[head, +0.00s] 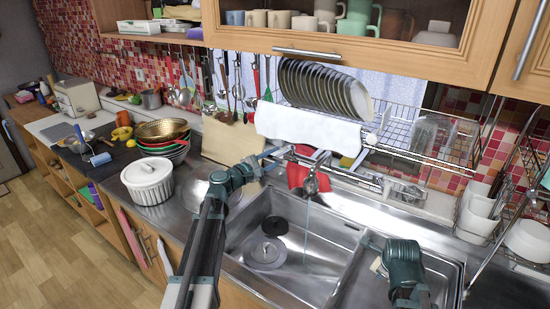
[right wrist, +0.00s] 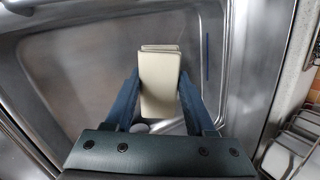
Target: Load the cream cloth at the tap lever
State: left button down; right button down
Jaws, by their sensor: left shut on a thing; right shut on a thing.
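The tap (head: 312,182) stands behind the sink, and a thin stream seems to fall from it into the left basin. My left gripper (head: 284,156) reaches in beside the tap and is shut on what looks like the tap lever; its fingertips are small and the exact contact is hard to see. The cream cloth (right wrist: 160,80) is a folded, upright block between the fingers of my right gripper (right wrist: 160,102), shut on it above a steel basin. In the head view my right wrist hides most of the cloth, leaving a pale edge (head: 377,266).
A red cloth (head: 298,175) hangs by the tap. A white towel (head: 305,130) hangs below the dish rack (head: 400,130) with dark plates. A white lidded pot (head: 148,183) and stacked bowls (head: 163,140) stand left of the sink (head: 345,228).

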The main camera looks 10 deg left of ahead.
pick_arm(q)
jog(key=shift+f+b, duration=0.3)
jog(key=c, duration=0.6)
grip_release()
jog(key=shift+s, duration=0.1)
jog(key=v, duration=1.2)
